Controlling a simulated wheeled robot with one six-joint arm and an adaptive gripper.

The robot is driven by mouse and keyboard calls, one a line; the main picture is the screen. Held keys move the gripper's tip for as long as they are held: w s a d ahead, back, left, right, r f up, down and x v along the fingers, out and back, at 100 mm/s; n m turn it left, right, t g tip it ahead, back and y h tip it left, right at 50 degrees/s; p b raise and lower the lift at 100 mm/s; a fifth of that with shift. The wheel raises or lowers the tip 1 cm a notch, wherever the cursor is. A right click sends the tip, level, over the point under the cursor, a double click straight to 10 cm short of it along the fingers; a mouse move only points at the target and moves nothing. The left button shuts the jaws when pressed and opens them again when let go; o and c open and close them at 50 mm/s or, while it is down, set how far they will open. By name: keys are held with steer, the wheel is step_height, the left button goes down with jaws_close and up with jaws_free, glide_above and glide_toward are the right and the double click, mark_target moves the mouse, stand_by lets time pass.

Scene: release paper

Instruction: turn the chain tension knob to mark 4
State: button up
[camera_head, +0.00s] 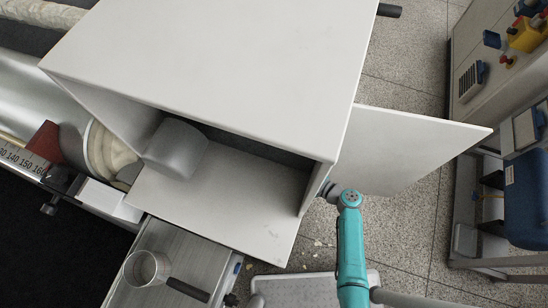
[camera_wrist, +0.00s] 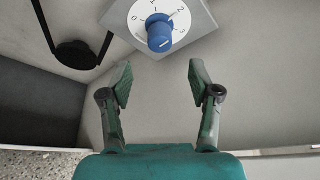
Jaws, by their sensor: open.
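The blue chain tension knob (camera_wrist: 160,33) sits on a round white dial (camera_wrist: 175,17) on a grey square plate at the top of the wrist view. Marks 0, 1, 2 and 3 are readable; mark 4 is not visible. In the head view my arm reaches to the side of the white cabinet (camera_head: 215,60), whose panels hide the fingers and the knob.
A black wheel with a belt or chain (camera_wrist: 76,54) is left of the dial. An open white door (camera_head: 410,150) stands right of my arm. Machinery with a blue part (camera_head: 527,195) stands right; speckled floor lies between.

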steer(key=x, duration=0.9)
steer(key=shift+w+a, duration=0.2)
steer(key=shift+a, duration=0.05)
steer(key=c, duration=1.2)
